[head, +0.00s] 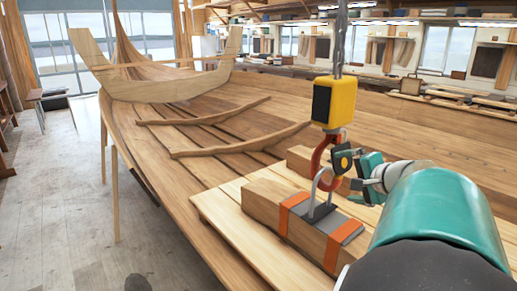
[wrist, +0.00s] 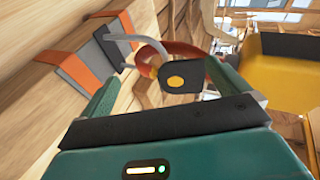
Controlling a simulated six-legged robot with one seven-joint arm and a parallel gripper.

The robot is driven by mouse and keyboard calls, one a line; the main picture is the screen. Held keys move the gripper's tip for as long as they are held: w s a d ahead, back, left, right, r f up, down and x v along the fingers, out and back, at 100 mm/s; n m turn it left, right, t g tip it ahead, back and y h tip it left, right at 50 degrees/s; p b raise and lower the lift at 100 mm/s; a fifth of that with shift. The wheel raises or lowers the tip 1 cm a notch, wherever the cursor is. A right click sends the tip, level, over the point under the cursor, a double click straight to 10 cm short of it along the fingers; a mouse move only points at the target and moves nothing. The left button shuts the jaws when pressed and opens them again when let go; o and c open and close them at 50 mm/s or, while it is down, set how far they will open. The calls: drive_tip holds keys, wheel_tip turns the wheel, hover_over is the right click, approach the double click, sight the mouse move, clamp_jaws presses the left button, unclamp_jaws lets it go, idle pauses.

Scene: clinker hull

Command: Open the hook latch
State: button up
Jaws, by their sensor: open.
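A red hook (head: 317,157) hangs below a yellow hoist block (head: 342,101). Its latch is a black piece with a yellow disc (head: 342,161). The hook bottom meets the top of a grey metal loop (head: 319,188), and the two overlap; the exact threading is unclear. The loop stands on a grey plate strapped with orange bands to a timber (head: 263,200). My gripper (head: 358,172) is at the right of the hook, by the latch. In the wrist view the latch (wrist: 181,76) shows between my open teal fingers (wrist: 165,78), with no clear contact.
The yellow block (wrist: 289,75) is close to the right finger in the wrist view. The planked hull (head: 225,115) with curved ribs spreads behind and left. A workbench with tools lines the back wall. The floor (head: 60,215) at left is clear.

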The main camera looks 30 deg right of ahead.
drive_tip(key=s+d+r+m+t+h, duration=0.1)
drive_tip(key=s+d+r, duration=0.1)
drive_tip(key=d, duration=0.2)
drive_tip(key=s+d+r+m+h, duration=0.1)
drive_tip(key=s+d+r, duration=0.1)
drive_tip(key=d, duration=0.1)
drive_tip(key=x, duration=1.4)
drive_tip(key=shift+w, duration=0.2)
drive_tip(key=c, duration=1.3)
